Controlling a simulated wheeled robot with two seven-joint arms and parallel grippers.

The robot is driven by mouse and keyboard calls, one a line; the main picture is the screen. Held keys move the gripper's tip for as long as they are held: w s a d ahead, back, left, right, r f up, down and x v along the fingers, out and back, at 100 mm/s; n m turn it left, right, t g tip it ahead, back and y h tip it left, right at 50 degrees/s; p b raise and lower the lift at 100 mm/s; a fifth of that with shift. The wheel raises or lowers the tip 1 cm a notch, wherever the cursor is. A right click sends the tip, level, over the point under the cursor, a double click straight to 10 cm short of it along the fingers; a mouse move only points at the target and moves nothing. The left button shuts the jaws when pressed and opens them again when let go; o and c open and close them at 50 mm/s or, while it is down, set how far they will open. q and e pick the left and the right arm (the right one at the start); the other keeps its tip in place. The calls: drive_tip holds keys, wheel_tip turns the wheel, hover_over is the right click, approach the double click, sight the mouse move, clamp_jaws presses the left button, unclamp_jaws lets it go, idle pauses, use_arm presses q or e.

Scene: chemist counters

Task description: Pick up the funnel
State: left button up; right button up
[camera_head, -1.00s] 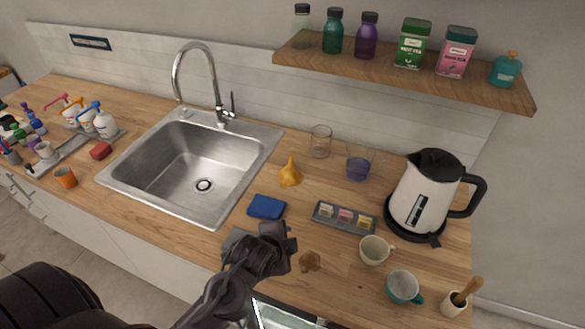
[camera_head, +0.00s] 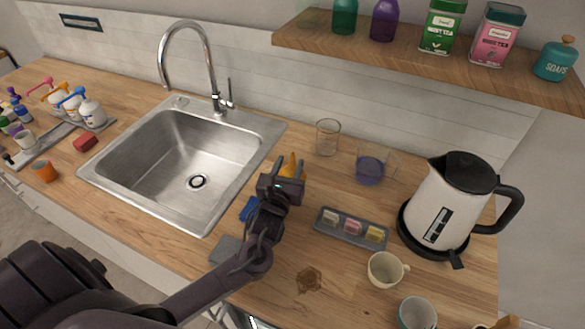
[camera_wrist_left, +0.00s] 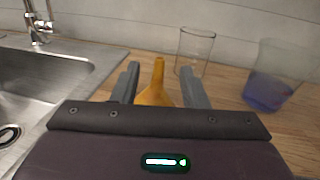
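The orange-yellow funnel (camera_wrist_left: 157,84) stands spout up on the wooden counter, just right of the sink. In the left wrist view it shows between the two fingers of my left gripper (camera_wrist_left: 165,84), which are apart with gaps on both sides. In the head view only the top part of the funnel (camera_head: 291,165) shows; the left gripper (camera_head: 283,182) hides the rest. My left gripper is open at the funnel. I cannot tell how far the fingers reach past it. My right gripper is not in view.
The steel sink (camera_head: 188,152) lies to the left. A clear glass (camera_head: 327,138) and a beaker with blue-purple liquid (camera_head: 369,171) stand behind. A blue sponge (camera_head: 249,208) is partly behind my arm. A tray (camera_head: 351,229) and kettle (camera_head: 443,204) stand right.

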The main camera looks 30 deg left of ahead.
sight(292, 158)
use_arm(q)
drive_tip(key=shift+p+x, duration=0.3)
drive_tip(key=shift+x, duration=0.6)
drive_tip(key=p+x, duration=0.1)
drive_tip(key=x, duration=0.2)
drive_tip(key=shift+w+a, duration=0.1)
drive_tip(key=shift+w, duration=0.1)
drive_tip(key=shift+w+f, duration=0.2)
drive_tip(key=shift+w, duration=0.3)
drive_tip(key=shift+s, duration=0.1)
clamp_jaws()
